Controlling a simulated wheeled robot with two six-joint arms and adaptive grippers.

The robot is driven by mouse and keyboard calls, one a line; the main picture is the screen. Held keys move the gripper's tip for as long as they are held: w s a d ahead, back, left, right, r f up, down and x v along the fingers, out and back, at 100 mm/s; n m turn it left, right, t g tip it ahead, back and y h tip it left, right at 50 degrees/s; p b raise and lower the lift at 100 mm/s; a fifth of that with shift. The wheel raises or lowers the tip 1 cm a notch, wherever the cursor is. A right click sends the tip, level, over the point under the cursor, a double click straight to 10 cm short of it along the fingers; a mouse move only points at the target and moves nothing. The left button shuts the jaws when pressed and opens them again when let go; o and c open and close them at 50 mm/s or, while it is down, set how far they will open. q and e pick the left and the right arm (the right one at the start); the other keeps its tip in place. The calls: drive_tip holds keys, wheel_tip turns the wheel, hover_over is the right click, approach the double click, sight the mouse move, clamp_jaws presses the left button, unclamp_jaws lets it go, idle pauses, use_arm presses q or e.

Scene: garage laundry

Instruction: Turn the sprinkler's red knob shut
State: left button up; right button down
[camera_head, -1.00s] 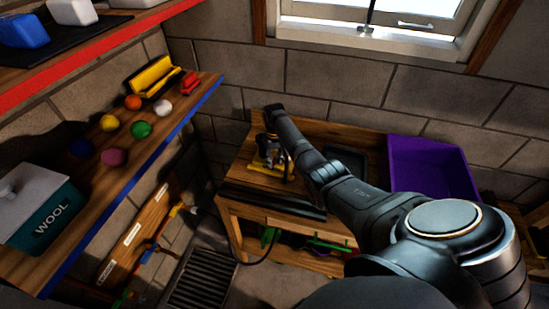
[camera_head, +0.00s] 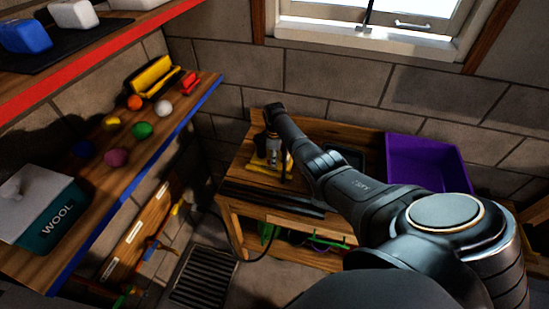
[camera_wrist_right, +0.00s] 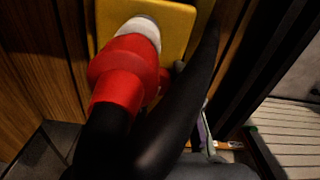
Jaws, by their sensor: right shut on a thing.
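The sprinkler's yellow base (camera_head: 256,163) sits on the wooden bench, and it also shows in the right wrist view (camera_wrist_right: 178,38). The red knob (camera_wrist_right: 122,70) stands large in the wrist view, with a pale grey end above it. My right gripper (camera_wrist_right: 150,118) is shut on the red knob, its dark fingers close against it. In the head view my right gripper (camera_head: 274,152) points down over the sprinkler and hides much of it. The knob's angle cannot be read. My left gripper is not in view.
A purple bin (camera_head: 430,165) stands on the bench to the right. A dark tray (camera_head: 348,156) is partly behind my right arm. The left shelf holds coloured balls (camera_head: 142,130) and a teal WOOL box (camera_head: 45,215). A floor grate (camera_head: 203,277) lies below.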

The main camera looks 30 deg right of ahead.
drive_tip(key=shift+n, duration=1.6)
drive_tip(key=c, duration=1.3)
unclamp_jaws()
drive_tip(key=shift+c, duration=0.2)
wheel_tip(320, 180, up, 12)
